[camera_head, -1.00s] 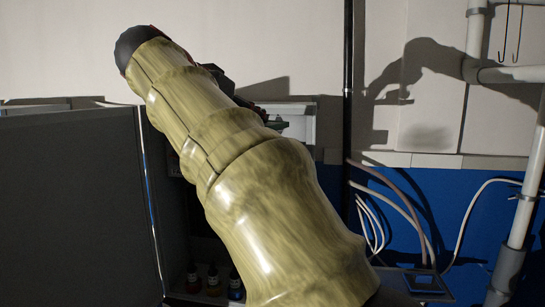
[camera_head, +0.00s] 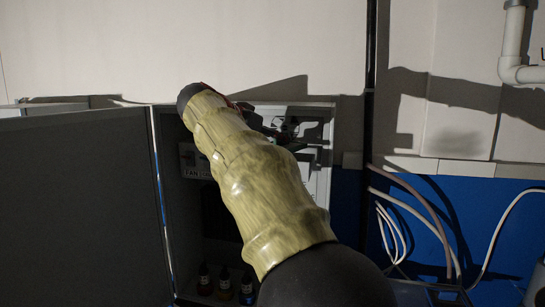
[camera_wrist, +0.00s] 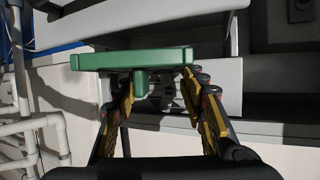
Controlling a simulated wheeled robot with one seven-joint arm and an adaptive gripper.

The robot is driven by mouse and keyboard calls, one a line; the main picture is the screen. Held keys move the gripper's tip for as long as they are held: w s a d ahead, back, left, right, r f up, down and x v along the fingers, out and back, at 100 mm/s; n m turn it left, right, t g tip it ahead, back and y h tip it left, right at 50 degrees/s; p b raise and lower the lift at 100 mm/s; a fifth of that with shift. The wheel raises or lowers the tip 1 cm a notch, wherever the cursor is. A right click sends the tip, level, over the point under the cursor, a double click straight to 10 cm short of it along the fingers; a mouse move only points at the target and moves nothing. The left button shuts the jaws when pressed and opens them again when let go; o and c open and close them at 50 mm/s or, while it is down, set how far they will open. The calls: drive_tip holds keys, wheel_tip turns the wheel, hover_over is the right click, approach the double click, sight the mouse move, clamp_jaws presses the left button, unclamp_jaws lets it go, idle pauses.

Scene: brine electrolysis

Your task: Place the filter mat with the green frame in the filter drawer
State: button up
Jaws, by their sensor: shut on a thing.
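The filter mat shows edge-on in the wrist view by its green frame (camera_wrist: 130,61), with a short green tab (camera_wrist: 140,82) on its near side. My gripper (camera_wrist: 157,86) is shut on the mat; its yellow-edged fingers stand either side of the tab. The exact contact is hard to see. A pale, tray-like part, perhaps the filter drawer (camera_wrist: 234,45), lies just beyond the frame and to its right. I cannot tell whether they touch. In the head view my gripper (camera_head: 283,131) is small and dark at the cabinet's upper opening, and my arm hides much there.
The cabinet (camera_head: 323,185) stands open, its large dark door (camera_head: 75,210) swung out to the left. Several small bottles (camera_head: 225,284) stand low inside. Cables (camera_head: 405,225) and white pipes (camera_head: 515,60) run along the wall to the right.

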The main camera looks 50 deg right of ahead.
drive_tip(key=shift+w+d+f, duration=0.35)
drive_tip(key=shift+d+f, duration=0.05)
drive_tip(key=shift+f, duration=0.3)
drive_tip(key=f, duration=0.1)
drive_tip(key=f+b, duration=0.1)
drive_tip(key=f, duration=0.1)
drive_tip(key=w+d+f, duration=0.1)
drive_tip(key=shift+f+b, duration=0.3)
drive_tip(key=shift+b, duration=0.05)
clamp_jaws()
drive_tip(key=shift+s+a+r, duration=0.15)
drive_tip(key=shift+a+r, duration=0.05)
drive_tip(key=shift+a, duration=0.1)
drive_tip(key=o, duration=0.8)
unclamp_jaws()
drive_tip(key=shift+c, duration=0.2)
drive_tip(key=shift+o, duration=1.4)
drive_tip(key=shift+d, duration=0.25)
drive_tip(key=shift+o, duration=0.6)
drive_tip(key=shift+a, duration=0.15)
drive_tip(key=shift+r, duration=0.1)
drive_tip(key=b+v, duration=0.1)
drive_tip(key=v, duration=1.1)
